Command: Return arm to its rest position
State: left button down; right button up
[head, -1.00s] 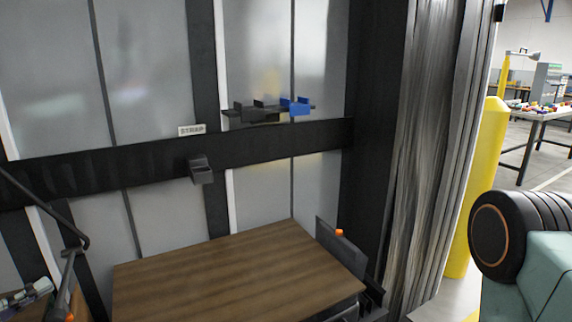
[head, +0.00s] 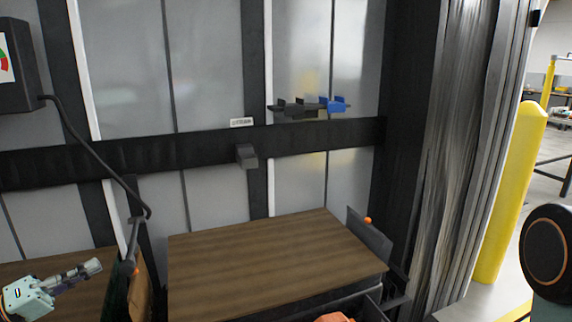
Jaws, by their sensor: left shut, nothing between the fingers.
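My left gripper (head: 93,268) shows at the lower left in the head view, with a pale teal body and grey fingers pointing right. It is shut with nothing between the fingers. It appears in front of a brown wooden surface, left of the bare brown wooden table top (head: 275,262); I cannot tell its height above the surface. At the right edge a round black joint with an orange ring and a teal link of my right arm show. My right gripper is not in view.
A black beam (head: 200,152) crosses the grey panels, carrying a small dark bracket (head: 247,155). A shelf with dark holders (head: 295,108) and a blue holder (head: 334,104) is above it. A dark box (head: 12,68) with a cable hangs at upper left. A yellow post (head: 510,190) stands right.

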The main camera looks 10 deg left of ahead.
pick_arm(q)
jog(key=s+d+f+n+g+y, duration=0.1)
jog(key=s+d+f+g+y, duration=0.2)
jog(key=d+f+g+y, duration=0.75)
jog(key=s+d+f+m+g, duration=0.1)
jog(key=s+d+f, duration=0.4)
jog(key=s, duration=0.3)
jog(key=s+d+f+m+g+y, duration=0.1)
jog(key=s+d+f+m+g, duration=0.1)
jog(key=s+d+f, duration=0.3)
jog(key=s+d+f+m+g+y, duration=0.1)
jog(key=s+d+f, duration=0.4)
jog(key=s, duration=0.6)
jog(key=shift+s+d+f+m+g, duration=0.25)
jog(key=shift+d+m+g, duration=0.2)
jog(key=shift+d+m, duration=0.2)
jog(key=shift+a+y, duration=0.1)
jog(key=shift+y, duration=0.15)
